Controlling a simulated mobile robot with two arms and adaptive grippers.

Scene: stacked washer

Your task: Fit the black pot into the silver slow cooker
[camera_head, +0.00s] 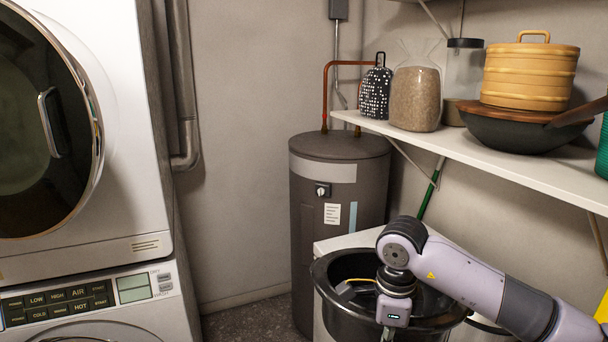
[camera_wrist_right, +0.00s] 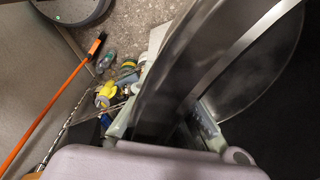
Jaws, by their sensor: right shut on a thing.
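The black pot (camera_head: 345,314) is wide and round, at the lower right of the head view in front of the grey tank. My right gripper (camera_wrist_right: 168,122) is shut on the pot's wall. In the wrist view the dark, curved wall of the pot (camera_wrist_right: 165,85) passes between the two fingers. I cannot make out the silver slow cooker clearly in either view. My left gripper is not in view.
A white surface (camera_head: 345,241) shows behind the pot. A grey tank (camera_head: 337,215) stands behind it. A white shelf (camera_head: 500,160) with jars, a wok and a yellow steamer hangs above the arm. A stacked washer (camera_head: 80,150) is at left. Bottles (camera_wrist_right: 107,92) lie below.

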